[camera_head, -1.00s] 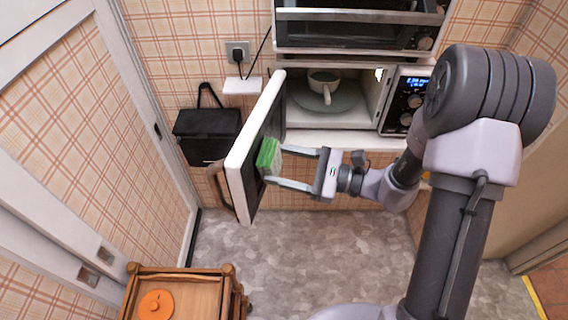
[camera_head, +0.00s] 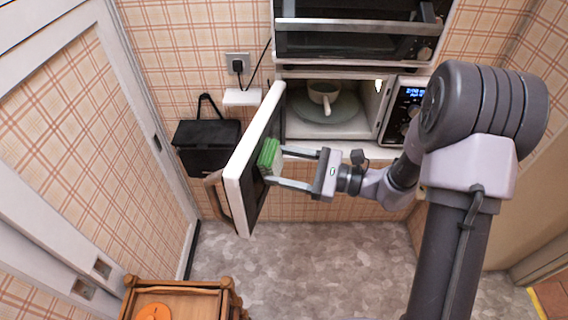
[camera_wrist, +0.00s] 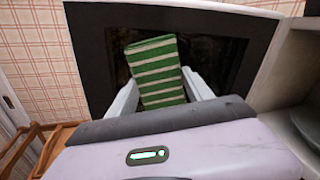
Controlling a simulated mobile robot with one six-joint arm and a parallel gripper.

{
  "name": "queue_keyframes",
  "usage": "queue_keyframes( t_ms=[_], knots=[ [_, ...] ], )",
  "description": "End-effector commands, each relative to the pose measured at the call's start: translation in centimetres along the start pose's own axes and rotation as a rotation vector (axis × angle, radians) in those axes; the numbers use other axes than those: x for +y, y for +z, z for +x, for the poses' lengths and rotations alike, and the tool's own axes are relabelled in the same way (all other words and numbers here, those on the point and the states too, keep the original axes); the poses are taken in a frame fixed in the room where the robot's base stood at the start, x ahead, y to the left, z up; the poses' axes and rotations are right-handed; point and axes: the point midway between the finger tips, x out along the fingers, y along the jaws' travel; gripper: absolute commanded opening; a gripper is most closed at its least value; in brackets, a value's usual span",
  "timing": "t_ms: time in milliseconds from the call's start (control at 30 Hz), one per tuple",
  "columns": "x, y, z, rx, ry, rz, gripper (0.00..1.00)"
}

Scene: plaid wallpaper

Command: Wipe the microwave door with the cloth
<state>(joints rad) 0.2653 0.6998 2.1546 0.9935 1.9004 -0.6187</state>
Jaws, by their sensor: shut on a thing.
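The microwave (camera_head: 402,112) is on a white shelf with its door (camera_head: 238,190) swung wide open to the left. The door has a white frame and a dark inner panel, which also shows in the wrist view (camera_wrist: 88,62). My gripper (camera_head: 272,166) is shut on a green cloth with white stripes (camera_wrist: 158,72). The cloth (camera_head: 268,153) is at the inner face of the door, seemingly against it; exact contact is hard to tell. In the wrist view the cloth stands between my two fingers, slightly tilted, in front of the dark panel.
A cup (camera_head: 322,92) sits on the plate (camera_head: 342,108) inside the microwave. A second oven (camera_head: 350,40) is above. A black bag (camera_head: 206,148) hangs on the wall behind the door. A wooden cart (camera_head: 200,300) with an orange lid (camera_head: 153,312) is at lower left. The floor between is clear.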

Motion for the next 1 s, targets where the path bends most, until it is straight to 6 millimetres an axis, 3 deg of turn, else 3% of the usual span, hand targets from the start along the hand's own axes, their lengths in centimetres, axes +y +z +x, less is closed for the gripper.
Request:
queue_keyframes(
  t_ms=[200, 533, 1000],
  knots=[
    [2.5, 0.6, 0.2, -0.001, 0.004, 0.002, 0.27],
    [2.8, 0.8, 0.2, 0.000, 0.005, 0.001, 0.27],
    [2.7, 0.8, -5.5, 0.000, 0.001, 0.001, 0.27]
  ],
)
